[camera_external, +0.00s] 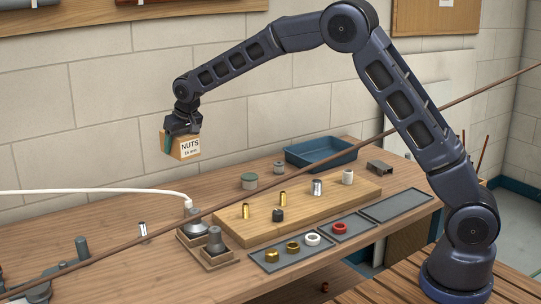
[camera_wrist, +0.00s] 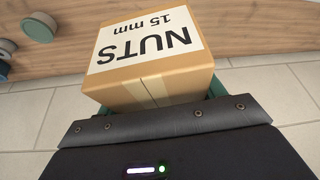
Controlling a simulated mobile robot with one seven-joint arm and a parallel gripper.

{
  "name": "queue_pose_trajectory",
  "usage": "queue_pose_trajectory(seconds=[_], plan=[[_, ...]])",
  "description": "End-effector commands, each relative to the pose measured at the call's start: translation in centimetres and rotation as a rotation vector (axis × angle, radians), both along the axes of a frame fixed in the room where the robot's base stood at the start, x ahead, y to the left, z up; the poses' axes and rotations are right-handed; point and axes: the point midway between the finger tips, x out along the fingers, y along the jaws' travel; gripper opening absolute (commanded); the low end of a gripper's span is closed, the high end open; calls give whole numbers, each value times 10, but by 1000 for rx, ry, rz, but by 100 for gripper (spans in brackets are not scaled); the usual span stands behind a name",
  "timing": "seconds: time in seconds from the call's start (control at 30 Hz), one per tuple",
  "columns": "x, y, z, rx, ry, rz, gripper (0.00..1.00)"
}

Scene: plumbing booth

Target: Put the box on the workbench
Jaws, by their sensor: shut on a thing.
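The box (camera_external: 184,145) is a small brown carton with a white label reading "NUTS 15 mm". My gripper (camera_external: 170,138) is shut on it and holds it up in the air, above the back left part of the workbench (camera_external: 110,225). In the wrist view the box (camera_wrist: 150,65) fills the upper middle, with its label upside down. Green finger pads (camera_wrist: 218,84) show at its sides, partly hidden behind the box and the dark gripper body. The box is clear of the bench surface.
A wooden board (camera_external: 330,198) with several brass and metal fittings lies mid-bench. A blue tray (camera_external: 320,152) stands behind it, and grey trays (camera_external: 397,205) with rings lie in front. A copper pipe (camera_external: 300,168) crosses the view. Bare bench shows at left, near a white hose (camera_external: 90,191).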

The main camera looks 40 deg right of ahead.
Motion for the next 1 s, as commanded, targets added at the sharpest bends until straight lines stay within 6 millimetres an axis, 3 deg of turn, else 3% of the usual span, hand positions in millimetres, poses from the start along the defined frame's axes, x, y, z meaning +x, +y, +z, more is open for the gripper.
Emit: queue_pose_trajectory(seconds=[0.03,0.2,0.5,0.8,1.0], plan=[[-16,20,1,1,0,35,37],[-66,77,0,1,1,144,37],[-164,164,0,2,0,338,37],[-269,231,-1,0,-2,526,37],[-315,252,-1,0,-3,602,37]])
